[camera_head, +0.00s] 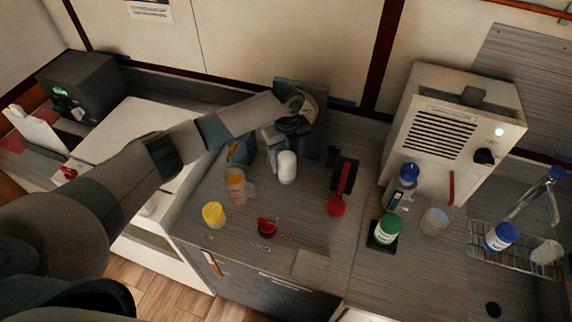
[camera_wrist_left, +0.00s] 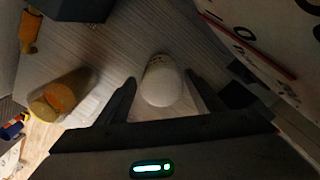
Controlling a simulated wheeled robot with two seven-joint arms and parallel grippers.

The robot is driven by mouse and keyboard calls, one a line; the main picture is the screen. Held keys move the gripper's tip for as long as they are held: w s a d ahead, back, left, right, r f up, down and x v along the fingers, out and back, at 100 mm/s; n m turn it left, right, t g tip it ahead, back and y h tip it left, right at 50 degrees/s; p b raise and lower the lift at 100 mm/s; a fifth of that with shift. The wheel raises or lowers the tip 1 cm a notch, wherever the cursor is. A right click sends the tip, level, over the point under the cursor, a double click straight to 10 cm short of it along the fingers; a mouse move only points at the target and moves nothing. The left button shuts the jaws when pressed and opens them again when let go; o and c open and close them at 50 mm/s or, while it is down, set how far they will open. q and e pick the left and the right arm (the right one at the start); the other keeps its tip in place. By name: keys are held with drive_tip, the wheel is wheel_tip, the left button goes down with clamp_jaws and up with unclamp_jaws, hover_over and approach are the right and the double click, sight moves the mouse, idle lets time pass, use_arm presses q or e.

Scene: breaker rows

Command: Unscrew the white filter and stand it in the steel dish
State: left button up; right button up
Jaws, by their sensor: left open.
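The white filter (camera_head: 287,167) is a small rounded white cylinder near the middle of the counter, just in front of my left gripper (camera_head: 286,137). In the left wrist view the white filter (camera_wrist_left: 161,82) shows between the two dark fingers of my left gripper (camera_wrist_left: 160,84). The fingers are open, with a gap visible on each side of it. I cannot tell what the filter is fixed to; its mounting is hidden. I cannot pick out a steel dish with certainty. My right gripper is not in view.
A yellow-lidded jar (camera_head: 213,214), a clear container with orange contents (camera_head: 235,183), a red knob (camera_head: 266,228) and a red round-ended tool (camera_head: 336,206) surround the filter. A green-lidded jar (camera_head: 387,228), a white vented box (camera_head: 452,130) and a wire rack (camera_head: 515,262) stand right.

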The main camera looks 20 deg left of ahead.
use_arm(q)
drive_tip(key=shift+w+d+r, duration=0.1)
drive_tip(key=shift+d+r, duration=0.05)
drive_tip(key=shift+c, duration=0.6)
drive_tip(key=c, duration=0.9)
drive_tip(key=shift+w+d+r+n+p, duration=0.15)
drive_tip(key=shift+n+p, duration=0.25)
drive_tip(key=shift+p, duration=0.25)
drive_tip(key=shift+d+f+n, duration=0.1)
drive_tip(key=shift+f+n, duration=0.1)
drive_tip(key=shift+n, duration=1.4)
drive_tip(key=shift+r, duration=0.1)
drive_tip(key=shift+a+r, duration=0.2)
drive_tip(key=shift+r, duration=2.1)
